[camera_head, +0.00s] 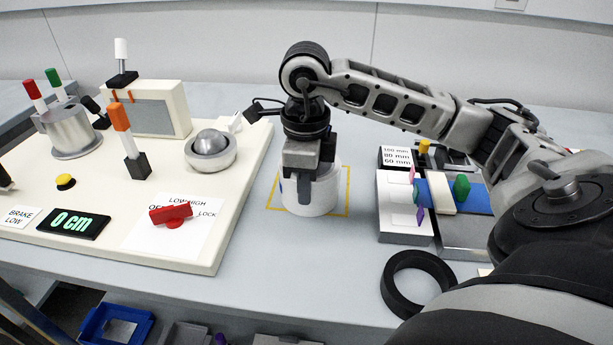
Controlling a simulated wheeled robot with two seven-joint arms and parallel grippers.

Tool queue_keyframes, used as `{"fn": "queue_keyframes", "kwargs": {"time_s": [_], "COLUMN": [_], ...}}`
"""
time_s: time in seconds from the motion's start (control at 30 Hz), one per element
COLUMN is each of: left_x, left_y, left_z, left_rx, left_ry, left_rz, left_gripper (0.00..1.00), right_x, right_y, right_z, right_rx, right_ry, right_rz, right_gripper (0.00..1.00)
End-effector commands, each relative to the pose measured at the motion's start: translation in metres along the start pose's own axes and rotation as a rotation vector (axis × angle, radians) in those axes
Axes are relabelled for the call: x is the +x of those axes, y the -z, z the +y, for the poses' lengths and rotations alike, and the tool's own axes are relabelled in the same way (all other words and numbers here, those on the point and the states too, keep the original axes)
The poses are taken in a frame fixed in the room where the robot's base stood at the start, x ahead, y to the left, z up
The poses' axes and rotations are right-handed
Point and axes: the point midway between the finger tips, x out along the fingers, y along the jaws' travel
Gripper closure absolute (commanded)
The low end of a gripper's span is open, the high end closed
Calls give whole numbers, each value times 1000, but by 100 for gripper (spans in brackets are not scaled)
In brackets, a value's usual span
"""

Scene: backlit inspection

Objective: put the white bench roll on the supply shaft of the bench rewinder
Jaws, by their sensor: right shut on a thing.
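The white bench roll (325,200) stands upright on the grey bench, inside a yellow outlined square. My right gripper (304,188) comes down on it from above and is shut on it, with one finger showing against its front side. I cannot tell for sure which part is the supply shaft. My left gripper is out of view.
A black ring (417,264) lies on the bench front right. A blue bin (88,325) is below the bench edge. Bench front of the roll is clear.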

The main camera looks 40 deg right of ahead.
Motion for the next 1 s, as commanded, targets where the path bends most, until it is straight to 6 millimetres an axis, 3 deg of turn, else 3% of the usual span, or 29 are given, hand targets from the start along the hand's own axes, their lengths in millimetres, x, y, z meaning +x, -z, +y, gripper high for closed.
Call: {"fn": "queue_keyframes", "kwargs": {"time_s": [0.37, 1.0], "left_x": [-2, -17], "left_y": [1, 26], "left_z": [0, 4], "left_rx": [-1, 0], "left_ry": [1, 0], "left_rz": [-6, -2], "left_gripper": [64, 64], "right_x": [-6, -43], "right_y": [0, 0], "right_z": [0, 0], "right_rx": [0, 0], "right_ry": [2, 2], "right_rz": [-3, -3], "right_gripper": [100, 100]}}
